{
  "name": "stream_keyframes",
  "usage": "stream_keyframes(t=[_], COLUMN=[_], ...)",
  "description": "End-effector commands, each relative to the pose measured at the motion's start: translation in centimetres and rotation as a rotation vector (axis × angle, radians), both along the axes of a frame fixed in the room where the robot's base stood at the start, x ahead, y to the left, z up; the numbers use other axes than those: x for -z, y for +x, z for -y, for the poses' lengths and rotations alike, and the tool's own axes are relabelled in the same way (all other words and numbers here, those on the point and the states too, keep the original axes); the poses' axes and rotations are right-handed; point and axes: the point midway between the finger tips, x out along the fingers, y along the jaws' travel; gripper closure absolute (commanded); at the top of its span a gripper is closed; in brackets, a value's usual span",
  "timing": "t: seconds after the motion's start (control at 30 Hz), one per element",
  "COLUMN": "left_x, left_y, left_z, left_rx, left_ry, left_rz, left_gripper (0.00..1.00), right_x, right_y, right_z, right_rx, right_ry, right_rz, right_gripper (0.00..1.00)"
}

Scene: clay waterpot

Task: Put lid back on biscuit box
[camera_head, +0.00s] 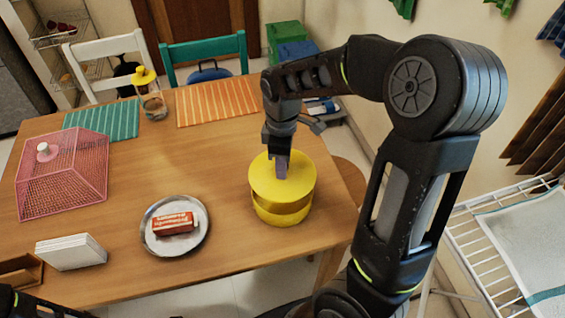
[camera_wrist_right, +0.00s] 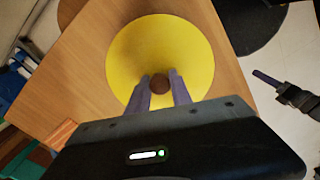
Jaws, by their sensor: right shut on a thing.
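The yellow round lid (camera_head: 298,178) hangs just above the yellow round biscuit box (camera_head: 283,217), roughly in line with it. A darker band shows between them, so the lid looks apart from the rim, at least in front. My right gripper (camera_head: 282,168) points down and is shut on the lid's knob. In the right wrist view the brown knob (camera_wrist_right: 160,84) sits between the fingertips of my right gripper (camera_wrist_right: 160,79), and the lid (camera_wrist_right: 160,40) hides the box. My left gripper (camera_wrist_right: 268,80) appears at the right there; its opening is unclear.
A metal plate (camera_head: 150,240) with a red packet (camera_head: 174,223) lies left of the box. A pink mesh cover (camera_head: 62,183), white stacked pieces (camera_head: 70,252) and a yellow-topped jar (camera_head: 152,97) stand further off. The box is near the table's right edge.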

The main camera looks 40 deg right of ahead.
Motion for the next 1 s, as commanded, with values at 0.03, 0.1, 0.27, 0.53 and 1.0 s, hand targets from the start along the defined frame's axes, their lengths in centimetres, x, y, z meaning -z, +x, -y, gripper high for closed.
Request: stream_keyframes(t=[0.03, 0.1, 0.27, 0.53, 1.0], left_x=[0.5, 0.9, 2.2, 3.9, 4.3], left_y=[0.0, 0.1, 0.1, 0.2, 0.2], left_z=[0.0, 0.0, 0.1, 0.1, 0.1], left_rx=[0.001, 0.000, 0.001, 0.002, 0.002], left_ry=[-0.001, -0.002, -0.003, -0.004, -0.004], left_rz=[0.001, 0.003, 0.005, 0.008, 0.008], left_gripper=[0.39, 0.39, 0.39, 0.39, 0.39], right_x=[0.6, 1.2, 2.8, 5.1, 5.8], right_y=[0.0, 0.0, 0.0, 0.0, 0.0], right_z=[0.0, 0.0, 0.0, 0.0, 0.0], right_rx=[0.000, 0.000, 0.000, 0.001, 0.000], right_ry=[0.000, 0.001, 0.001, 0.001, 0.000], right_rz=[0.000, -0.001, -0.001, -0.001, 0.000], right_gripper=[1.00, 1.00, 1.00, 1.00, 1.00])
